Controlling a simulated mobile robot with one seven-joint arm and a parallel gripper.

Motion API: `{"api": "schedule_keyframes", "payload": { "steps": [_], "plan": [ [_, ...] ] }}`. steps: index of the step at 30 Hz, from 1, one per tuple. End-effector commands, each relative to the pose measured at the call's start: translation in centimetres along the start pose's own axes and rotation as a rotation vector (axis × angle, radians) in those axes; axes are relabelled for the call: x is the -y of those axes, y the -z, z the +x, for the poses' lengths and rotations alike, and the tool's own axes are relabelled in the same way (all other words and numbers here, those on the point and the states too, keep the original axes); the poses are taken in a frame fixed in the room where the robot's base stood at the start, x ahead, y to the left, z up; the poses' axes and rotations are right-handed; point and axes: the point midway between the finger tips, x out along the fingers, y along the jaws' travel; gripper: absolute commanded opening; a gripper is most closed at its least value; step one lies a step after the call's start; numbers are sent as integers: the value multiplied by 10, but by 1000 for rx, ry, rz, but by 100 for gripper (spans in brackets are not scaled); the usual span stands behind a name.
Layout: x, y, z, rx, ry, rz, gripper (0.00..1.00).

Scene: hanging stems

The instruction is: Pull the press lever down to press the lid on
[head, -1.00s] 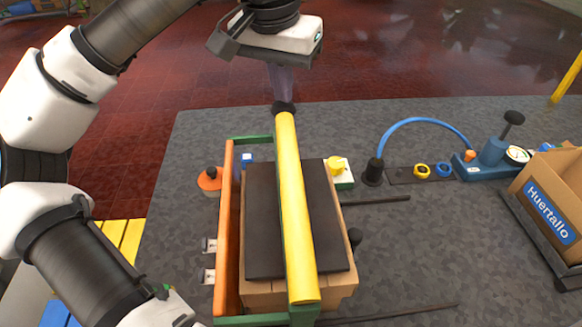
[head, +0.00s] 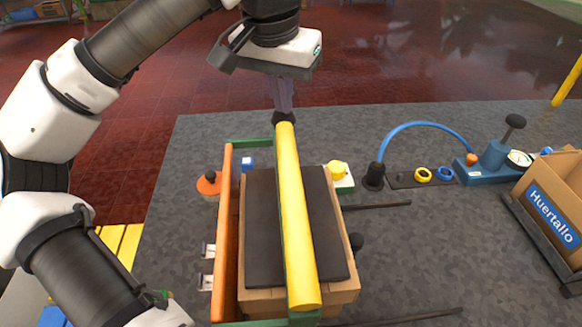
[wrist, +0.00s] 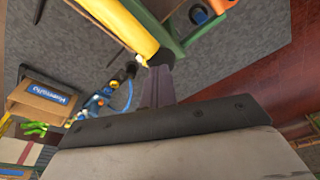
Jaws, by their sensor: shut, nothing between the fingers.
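The press lever, a long yellow bar (head: 297,215), runs lengthwise over the press, with a black knob (head: 283,118) at its far end. It also shows in the wrist view (wrist: 118,25). Under the bar a dark flat panel (head: 262,230), apparently the lid, lies on a cardboard box (head: 345,290); whether it is fully seated I cannot tell. My gripper (head: 283,108) points down at the black knob, its fingers shut with nothing between them. The tips (wrist: 158,70) appear to touch the knob from above; the exact contact is hidden.
An orange rail (head: 227,230) and green frame parts (head: 250,142) border the box. A blue hose (head: 420,125) and blue pump (head: 492,160) stand farther right, near a carton marked Huertallo (head: 552,205).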

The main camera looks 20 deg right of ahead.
Motion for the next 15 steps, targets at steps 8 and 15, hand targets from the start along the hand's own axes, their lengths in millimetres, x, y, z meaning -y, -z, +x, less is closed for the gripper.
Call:
{"api": "schedule_keyframes", "payload": {
  "steps": [8, 15],
  "plan": [
    [0, -1, 5, 1, 0, 0, 0],
    [0, -2, 9, 1, 0, 0, 0]
  ]
}}
